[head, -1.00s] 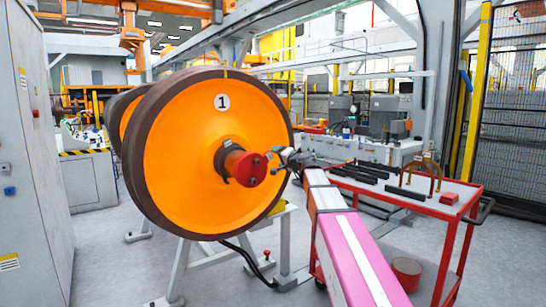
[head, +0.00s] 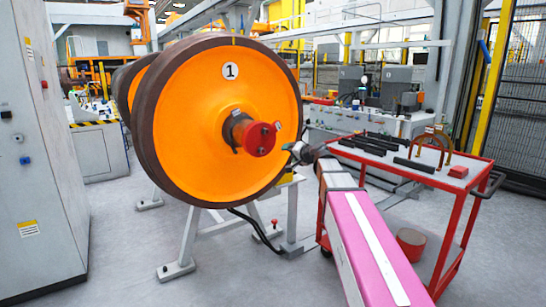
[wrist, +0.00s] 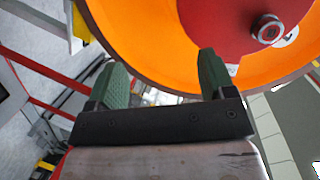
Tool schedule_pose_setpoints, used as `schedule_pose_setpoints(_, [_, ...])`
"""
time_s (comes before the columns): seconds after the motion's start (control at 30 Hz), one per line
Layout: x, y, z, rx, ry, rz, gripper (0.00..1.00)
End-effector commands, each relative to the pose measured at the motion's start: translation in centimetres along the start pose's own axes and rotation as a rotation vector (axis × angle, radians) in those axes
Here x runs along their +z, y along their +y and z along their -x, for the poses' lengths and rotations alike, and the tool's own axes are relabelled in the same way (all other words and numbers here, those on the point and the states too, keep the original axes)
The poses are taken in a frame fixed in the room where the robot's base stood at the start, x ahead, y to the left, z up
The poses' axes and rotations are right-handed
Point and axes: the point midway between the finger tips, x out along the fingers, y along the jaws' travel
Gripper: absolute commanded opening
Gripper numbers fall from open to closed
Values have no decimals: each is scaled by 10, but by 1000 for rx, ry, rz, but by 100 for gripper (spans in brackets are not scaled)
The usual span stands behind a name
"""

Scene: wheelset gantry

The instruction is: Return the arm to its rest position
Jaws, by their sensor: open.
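My gripper (wrist: 158,80) is open in the wrist view, its two green fingers spread with nothing between them. In the head view my gripper (head: 291,148) is small, in front of the lower right of the orange wheel (head: 190,130). The wheel has a dark rim and a "1" label. Its red axle end (head: 256,138) lies to the left of and slightly above my gripper, apart from it. In the wrist view the orange wheel (wrist: 130,35) and the red axle end (wrist: 230,30), with a bolt on it, fill the upper right.
A red cart (head: 400,183) with black bars and bronze arcs on top stands to the right, close behind my arm. A grey cabinet (head: 40,150) stands at the left. A grey stand (head: 200,235) is under the wheel. The floor at the front left is clear.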

Motion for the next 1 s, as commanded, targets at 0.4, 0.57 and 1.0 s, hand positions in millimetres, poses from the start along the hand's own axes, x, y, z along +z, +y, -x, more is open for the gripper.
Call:
schedule_pose_setpoints(0.4, [194, 181, 67, 462, -463, 156, 76])
schedule_pose_setpoints(0.57, [256, 238, 116, 649, -643, 200, 76])
schedule_pose_setpoints(1.0, [331, 304, 208, 957, -912, 263, 76])
